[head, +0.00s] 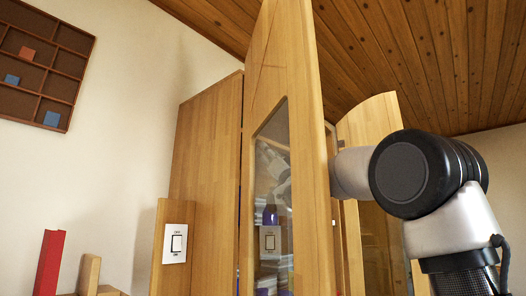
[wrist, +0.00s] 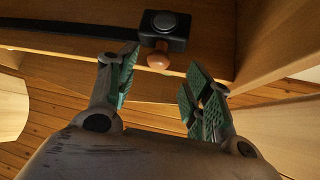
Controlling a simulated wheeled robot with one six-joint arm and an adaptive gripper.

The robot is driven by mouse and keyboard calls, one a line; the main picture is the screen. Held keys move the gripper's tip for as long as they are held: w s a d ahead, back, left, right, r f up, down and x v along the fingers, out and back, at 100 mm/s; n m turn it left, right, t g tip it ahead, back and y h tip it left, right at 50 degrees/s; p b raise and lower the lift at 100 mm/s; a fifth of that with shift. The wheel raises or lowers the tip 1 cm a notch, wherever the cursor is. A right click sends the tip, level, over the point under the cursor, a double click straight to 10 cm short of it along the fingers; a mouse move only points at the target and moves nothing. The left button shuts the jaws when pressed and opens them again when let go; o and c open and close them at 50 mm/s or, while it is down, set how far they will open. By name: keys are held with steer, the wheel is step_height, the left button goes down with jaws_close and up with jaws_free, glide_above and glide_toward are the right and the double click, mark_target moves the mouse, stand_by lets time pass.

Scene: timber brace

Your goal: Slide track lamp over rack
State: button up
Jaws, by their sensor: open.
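The track lamp (wrist: 164,30) is a small black block in the wrist view, with a round tan knob (wrist: 158,60) on its near side. It sits at the end of the visible part of a dark track (wrist: 70,28) that runs left along a wooden board. My gripper (wrist: 160,74) is open. Its green-padded fingers stand left and right of the knob, with visible gaps on both sides. In the head view the gripper and lamp are hidden behind the tall wooden cabinet panels. I cannot make out a rack for certain in either view.
In the head view a tall glazed wooden door (head: 290,60) stands close to my arm. A light switch (head: 177,243), a red upright block (head: 50,262) and a compartmented wall tray (head: 63,28) are to its left. In the wrist view wooden boards border the fingers.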

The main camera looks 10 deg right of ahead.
steer(key=x, duration=0.4)
steer(key=shift+w+d, duration=0.1)
jaws_close()
